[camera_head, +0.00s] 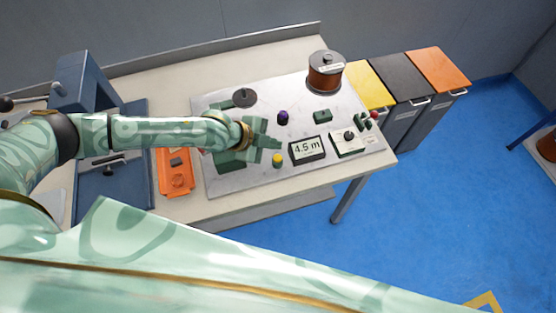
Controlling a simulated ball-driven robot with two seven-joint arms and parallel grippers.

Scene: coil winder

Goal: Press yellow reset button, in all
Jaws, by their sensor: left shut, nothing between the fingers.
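The yellow reset button (277,159) sits on a dark base on the light machine plate, just left of the display reading "4.5 m" (307,149). My left arm comes in from the left across the table. My left gripper (277,143) is shut and empty, with its tip just behind the yellow button in the picture. I cannot tell how high it is above the plate. The button's top is uncovered. My right gripper is not in view.
A purple knob (283,117), a green block (322,116) and a copper wire spool (326,71) stand on the plate (218,186). A control box with a black knob (349,138) is at right. An orange tray (175,181) and blue press (85,85) stand left.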

